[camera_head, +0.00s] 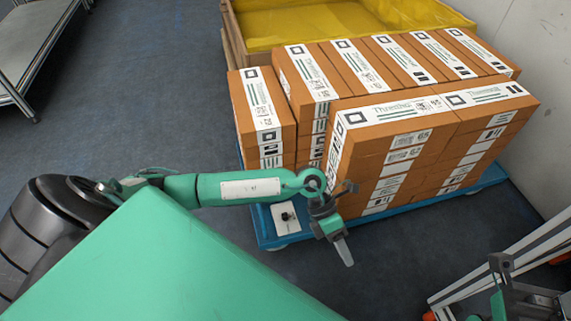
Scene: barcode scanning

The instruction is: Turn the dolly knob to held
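The blue dolly (270,232) stands on the floor with stacked cartons on it. At its front left corner is a white plate (280,224) with a small black knob (288,216). The knob's setting is too small to read. My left gripper (343,249) hangs at the dolly's front edge, right of the knob and apart from it in the picture. Its fingers point down, and I cannot tell whether they are open. Nothing shows held in it. Part of my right gripper (512,285) seems to show at the lower right; its fingers are unclear.
Brown cartons (395,140) with white labels fill most of the dolly. A yellow-lined bin (300,22) stands behind them. A metal rack (30,45) is at the far left. A pale wall (535,70) bounds the right. Grey floor (140,90) is open left of the dolly.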

